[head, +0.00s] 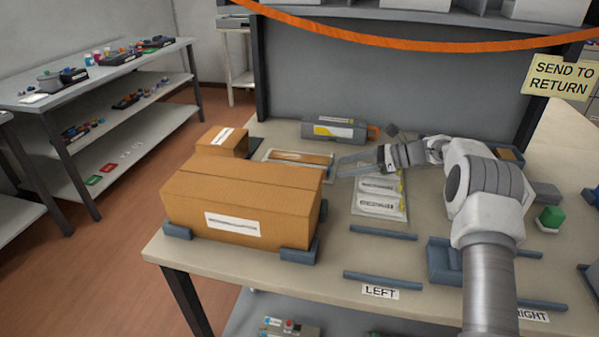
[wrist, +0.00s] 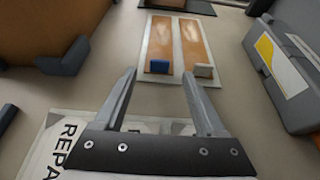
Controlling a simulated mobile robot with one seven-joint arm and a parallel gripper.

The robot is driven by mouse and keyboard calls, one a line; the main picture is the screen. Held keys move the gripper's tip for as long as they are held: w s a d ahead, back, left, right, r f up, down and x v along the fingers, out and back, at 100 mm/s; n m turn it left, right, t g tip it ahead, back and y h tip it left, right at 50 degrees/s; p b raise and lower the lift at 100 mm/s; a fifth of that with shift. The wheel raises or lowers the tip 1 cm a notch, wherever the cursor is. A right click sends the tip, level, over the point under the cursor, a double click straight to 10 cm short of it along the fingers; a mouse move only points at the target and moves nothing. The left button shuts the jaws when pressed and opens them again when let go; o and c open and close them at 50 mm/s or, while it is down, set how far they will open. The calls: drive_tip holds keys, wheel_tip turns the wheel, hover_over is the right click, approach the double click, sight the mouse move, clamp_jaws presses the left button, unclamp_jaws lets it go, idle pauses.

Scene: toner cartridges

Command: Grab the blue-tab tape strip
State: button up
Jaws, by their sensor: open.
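The blue-tab tape strip (wrist: 163,38) is an orange-brown strip on a pale backing (wrist: 146,72) ahead of my gripper in the wrist view. Its blue tab (wrist: 160,66) stands at the strip's near end.
A large cardboard box (head: 240,190) stands left of the strips, with a smaller box (head: 222,142) behind it. A grey cartridge (head: 335,130) with a yellow-white label lies behind the strips, also in the wrist view (wrist: 285,75). A printed sheet (wrist: 50,150) lies under my gripper.

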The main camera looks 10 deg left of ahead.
sight(330, 170)
drive_tip(key=x, duration=0.4)
drive_tip(key=shift+a+f+b, duration=0.2)
drive_tip(key=shift+a+b, duration=0.1)
drive_tip(key=shift+b, duration=0.1)
clamp_jaws()
